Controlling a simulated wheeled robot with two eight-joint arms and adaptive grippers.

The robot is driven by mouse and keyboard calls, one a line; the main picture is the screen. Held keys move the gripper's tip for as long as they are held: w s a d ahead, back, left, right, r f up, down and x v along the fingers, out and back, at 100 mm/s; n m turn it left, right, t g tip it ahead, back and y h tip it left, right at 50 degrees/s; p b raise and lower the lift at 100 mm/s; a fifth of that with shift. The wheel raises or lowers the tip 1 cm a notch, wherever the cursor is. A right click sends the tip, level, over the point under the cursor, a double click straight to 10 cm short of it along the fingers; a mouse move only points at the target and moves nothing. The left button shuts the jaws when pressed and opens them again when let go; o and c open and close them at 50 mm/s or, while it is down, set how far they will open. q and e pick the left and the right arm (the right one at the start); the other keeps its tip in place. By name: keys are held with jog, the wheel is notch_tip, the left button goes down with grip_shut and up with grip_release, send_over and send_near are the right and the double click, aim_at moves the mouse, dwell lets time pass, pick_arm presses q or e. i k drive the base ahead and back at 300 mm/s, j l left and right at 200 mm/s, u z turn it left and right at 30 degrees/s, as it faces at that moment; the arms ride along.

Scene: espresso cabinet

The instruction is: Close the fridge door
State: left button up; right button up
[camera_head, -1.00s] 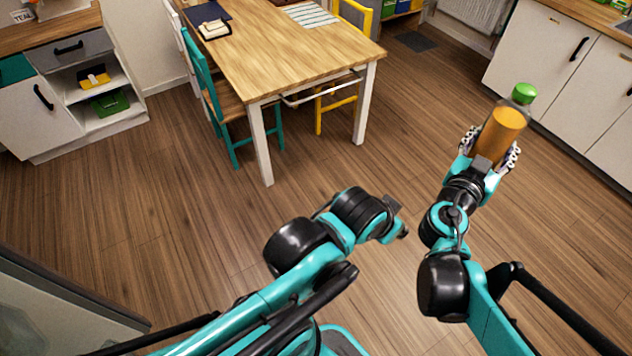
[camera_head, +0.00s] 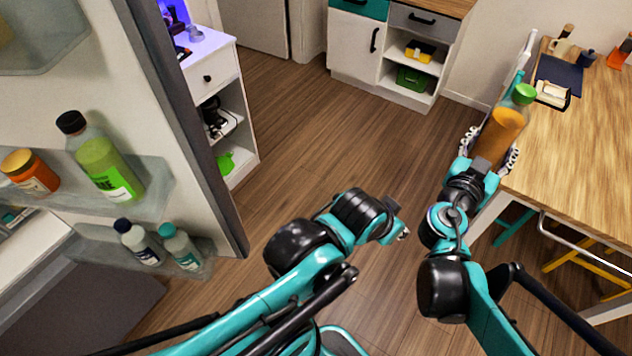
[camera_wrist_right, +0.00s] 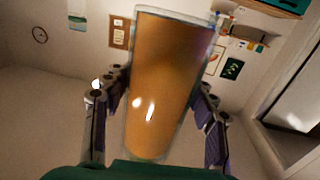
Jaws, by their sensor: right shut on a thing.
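The fridge door (camera_head: 183,120) stands open on the left in the head view. Its pale inner side faces me, with a dark edge and clear shelves holding bottles. My right gripper (camera_head: 489,148) is shut on a bottle of orange juice (camera_head: 506,125) with a green cap and holds it up, apart from the door. The bottle also fills the middle of the right wrist view (camera_wrist_right: 168,85), between the fingers (camera_wrist_right: 160,115). My left gripper (camera_head: 398,222) is to the right of the door and apart from it. Its fingers are mostly hidden by the wrist.
A green bottle (camera_head: 105,170), an orange jar (camera_head: 30,172) and small bottles stand on the door shelves. A wooden table (camera_head: 585,150) is at the right, close behind the held bottle. A white cabinet (camera_head: 212,75) stands beyond the door. Open floor (camera_head: 320,140) lies between.

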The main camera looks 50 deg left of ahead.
aim_at(116, 63)
jog(key=i+j+u, duration=0.1)
jog(key=i+u, duration=0.2)
jog(key=u, duration=0.15)
jog(key=i+u, duration=0.55)
jog(key=u, duration=0.3)
jog(key=i+l+u, duration=0.25)
jog(key=u, duration=0.2)
jog(key=i+l+u, duration=0.25)
jog(key=u, duration=0.15)
jog(key=i+l+u, duration=0.2)
jog(key=u, duration=0.3)
jog(key=i+l+u, duration=0.25)
jog(key=u, duration=0.2)
jog(key=i+l+u, duration=0.15)
jog(key=l+u, duration=0.7)
jog(key=u, duration=0.15)
jog(key=i+l+u, duration=0.15)
jog(key=l, duration=0.2)
jog(key=j, duration=0.45)
